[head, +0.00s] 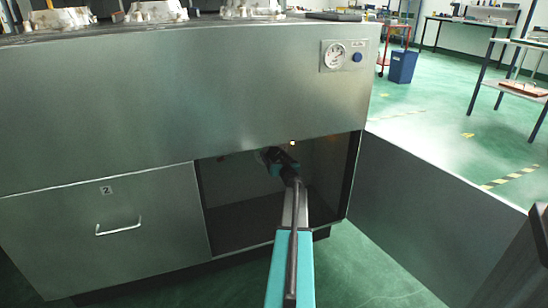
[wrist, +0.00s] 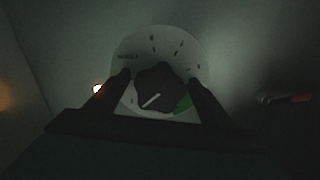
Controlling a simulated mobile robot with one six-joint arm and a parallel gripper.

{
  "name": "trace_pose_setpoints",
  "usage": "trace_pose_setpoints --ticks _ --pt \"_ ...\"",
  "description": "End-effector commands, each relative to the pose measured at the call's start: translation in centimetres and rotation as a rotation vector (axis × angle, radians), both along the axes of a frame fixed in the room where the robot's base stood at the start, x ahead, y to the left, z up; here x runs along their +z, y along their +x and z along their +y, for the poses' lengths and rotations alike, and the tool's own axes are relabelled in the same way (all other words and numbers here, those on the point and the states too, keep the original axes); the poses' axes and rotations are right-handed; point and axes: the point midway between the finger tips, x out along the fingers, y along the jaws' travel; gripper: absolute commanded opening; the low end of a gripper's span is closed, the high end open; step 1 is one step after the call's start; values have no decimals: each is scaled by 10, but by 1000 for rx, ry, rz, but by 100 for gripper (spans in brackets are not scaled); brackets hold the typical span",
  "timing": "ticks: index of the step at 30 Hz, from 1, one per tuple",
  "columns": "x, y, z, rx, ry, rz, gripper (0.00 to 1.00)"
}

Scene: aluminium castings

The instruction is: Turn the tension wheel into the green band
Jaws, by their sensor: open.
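The tension wheel (wrist: 160,86) is a dark lobed knob on a pale round dial (wrist: 150,45) in the wrist view. Its white pointer line runs from near the middle towards the lower left. The green band (wrist: 185,103) is a short arc at the lower right of the dial; the pointer lies outside it. My gripper (wrist: 160,82) is open, with one dark finger on each side of the wheel. I cannot tell whether the fingers touch it. In the head view my gripper (head: 274,158) is inside the open cabinet compartment, where the wheel is hidden.
The dark compartment (head: 235,215) has side walls close around my arm. Its door (head: 420,215) stands open to the right. A closed drawer (head: 110,235) is at left. A gauge (head: 334,56) and blue button (head: 357,57) sit above. A small light (wrist: 98,89) glows left of the dial.

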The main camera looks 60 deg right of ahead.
Motion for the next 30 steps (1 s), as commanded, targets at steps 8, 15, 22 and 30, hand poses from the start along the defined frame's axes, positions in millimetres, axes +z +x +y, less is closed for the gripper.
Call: trace_pose_setpoints --ticks 8,15,22,30 --pt "0 0 1 1 0 0 54" --pt "0 0 1 0 -1 1 34" --pt "0 0 0 0 -18 14 34" --pt "1 0 0 -1 -95 73 34"
